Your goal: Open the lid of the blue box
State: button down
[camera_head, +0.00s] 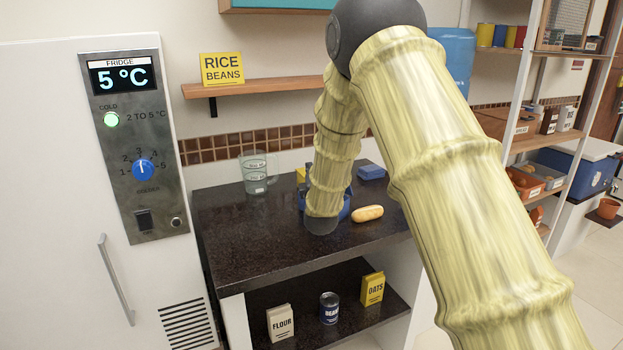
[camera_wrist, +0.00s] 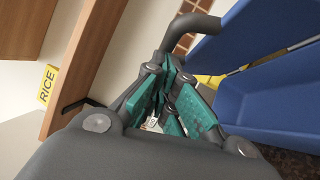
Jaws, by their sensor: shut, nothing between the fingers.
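The blue box (camera_head: 343,212) stands on the dark counter, mostly hidden behind my arm in the head view. In the wrist view a blue wall of the box (camera_wrist: 275,105) fills the right side. A blue panel, apparently its lid (camera_wrist: 250,35), lies above that wall, with a wedge-shaped gap between them. A dark bent handle (camera_wrist: 190,25) sits at the panel's left end. My gripper (camera_wrist: 168,85) has teal pads, is shut and empty, and its tips are close to the handle. I cannot tell whether they touch it. The head view hides the fingers.
A wooden shelf (camera_head: 260,88) with a yellow rice-and-beans box (camera_head: 222,69) is above. The fridge (camera_head: 50,200) stands left. The counter's front left is clear.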

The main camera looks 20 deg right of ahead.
jog(key=shift+w+d+r+m+g+y+p, duration=0.15)
jog(key=shift+w+d+r+m+g+p, duration=0.3)
jog(key=shift+d+m+g+p, duration=0.3)
jog(key=shift+w+d+r+m+g+y+p, duration=0.2)
jog(key=shift+w+d+r+m+g+p, duration=0.25)
jog(key=shift+d+p, duration=0.5)
jog(key=shift+w+d+r+m+g+y+p, duration=0.15)
jog(key=shift+w+d+r+m+g+p, duration=0.2)
jog(key=shift+d+r+m+g+p, duration=0.35)
jog(key=shift+d+f, duration=0.1)
jog(key=shift+f, duration=0.05)
jog(key=shift+s, duration=0.1)
